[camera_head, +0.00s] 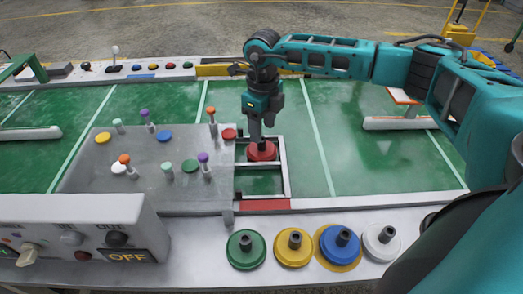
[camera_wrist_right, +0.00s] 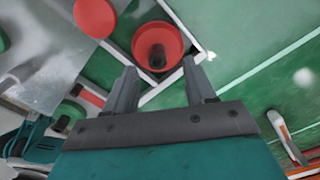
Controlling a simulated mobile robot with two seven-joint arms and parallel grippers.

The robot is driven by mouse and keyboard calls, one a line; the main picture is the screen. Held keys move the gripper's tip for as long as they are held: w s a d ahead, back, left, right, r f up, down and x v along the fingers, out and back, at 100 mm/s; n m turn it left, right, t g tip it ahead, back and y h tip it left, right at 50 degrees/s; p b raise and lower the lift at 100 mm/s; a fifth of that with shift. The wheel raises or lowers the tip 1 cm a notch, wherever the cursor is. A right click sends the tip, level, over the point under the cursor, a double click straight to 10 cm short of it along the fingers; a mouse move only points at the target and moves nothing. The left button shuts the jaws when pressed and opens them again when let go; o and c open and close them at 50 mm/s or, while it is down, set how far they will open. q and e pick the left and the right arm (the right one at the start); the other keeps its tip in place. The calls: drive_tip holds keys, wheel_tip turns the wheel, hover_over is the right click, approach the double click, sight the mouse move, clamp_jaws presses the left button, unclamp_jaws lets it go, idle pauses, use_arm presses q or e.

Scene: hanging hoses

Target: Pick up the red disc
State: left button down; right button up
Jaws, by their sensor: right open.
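The red disc (camera_head: 262,150) has a dark central knob and sits inside a pale rectangular frame (camera_head: 286,177) beside the grey plate. It also shows in the right wrist view (camera_wrist_right: 158,38), where its knob (camera_wrist_right: 158,58) lies just beyond the fingertips. My right gripper (camera_head: 262,141) points down directly over the disc, with its fingers close to the knob. In the right wrist view the two fingers (camera_wrist_right: 159,68) are spread apart with nothing between them. I cannot tell whether they touch the disc. My left gripper is not in view.
The grey plate (camera_head: 130,188) with several upright pegs and coloured spots lies left of the frame. Green (camera_head: 246,250), yellow (camera_head: 294,247), blue (camera_head: 340,244) and white (camera_head: 381,242) knobbed discs line the front edge. A control box (camera_head: 80,240) stands front left.

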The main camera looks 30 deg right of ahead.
sight(262, 147)
wheel_tip(262, 147, down, 5)
drive_tip(key=shift+s+a+r, duration=0.1)
drive_tip(key=shift+a+r, duration=0.05)
drive_tip(key=shift+r, duration=0.05)
clamp_jaws()
idle(0.5)
